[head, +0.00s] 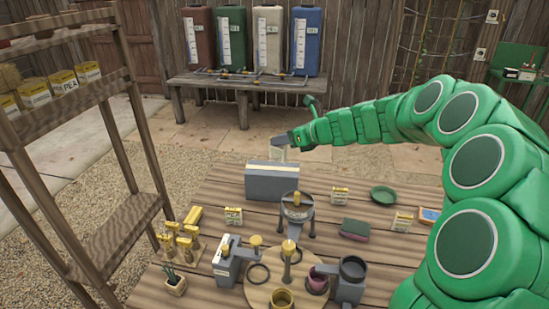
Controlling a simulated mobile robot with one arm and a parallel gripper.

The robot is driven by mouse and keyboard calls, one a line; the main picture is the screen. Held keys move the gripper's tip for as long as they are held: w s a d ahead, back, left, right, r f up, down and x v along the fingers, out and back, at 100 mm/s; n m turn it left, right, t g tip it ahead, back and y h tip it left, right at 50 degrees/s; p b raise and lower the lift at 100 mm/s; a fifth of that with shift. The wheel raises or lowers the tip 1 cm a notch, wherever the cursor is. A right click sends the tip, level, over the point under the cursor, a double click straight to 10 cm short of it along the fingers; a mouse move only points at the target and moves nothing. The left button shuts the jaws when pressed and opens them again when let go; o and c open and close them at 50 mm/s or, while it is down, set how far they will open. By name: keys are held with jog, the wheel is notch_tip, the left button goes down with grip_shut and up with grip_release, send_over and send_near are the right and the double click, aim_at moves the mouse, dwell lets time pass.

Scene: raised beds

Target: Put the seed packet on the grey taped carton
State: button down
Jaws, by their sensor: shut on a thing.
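My green arm reaches in from the right, and my gripper (281,146) is shut on a small pale seed packet (279,155). The packet hangs upright below the jaws, partly hidden by them. The grey taped carton (271,187) stands on the slatted table, a long low box with a paler strip along its top. The packet shows just above the carton's far edge in the picture. I cannot tell whether it is over the carton's top or behind it, or whether they touch. No other thing shows on the carton's top.
Several other small packets stand on the table, one left of the carton's front (233,216) and one to its right (340,195). A grey three-legged stand (297,207) is close in front of the carton. A green dish (383,195) lies right. A wooden shelf (130,230) rises left.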

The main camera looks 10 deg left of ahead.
jog(key=shift+w+a+f, duration=0.7)
jog(key=shift+w+f, duration=1.2)
jog(key=shift+f, duration=0.1)
jog(key=shift+w+a+f, duration=0.75)
jog(key=shift+w+f, duration=1.15)
jog(key=shift+f, duration=0.1)
jog(key=shift+w+a+f, duration=0.7)
jog(key=shift+w+f, duration=1.2)
jog(key=shift+f, duration=0.1)
jog(key=shift+f, duration=0.1)
jog(key=c, duration=1)
grip_release()
jog(key=shift+d+r, duration=0.25)
jog(key=v, duration=1.1)
jog(key=shift+s+d, duration=0.2)
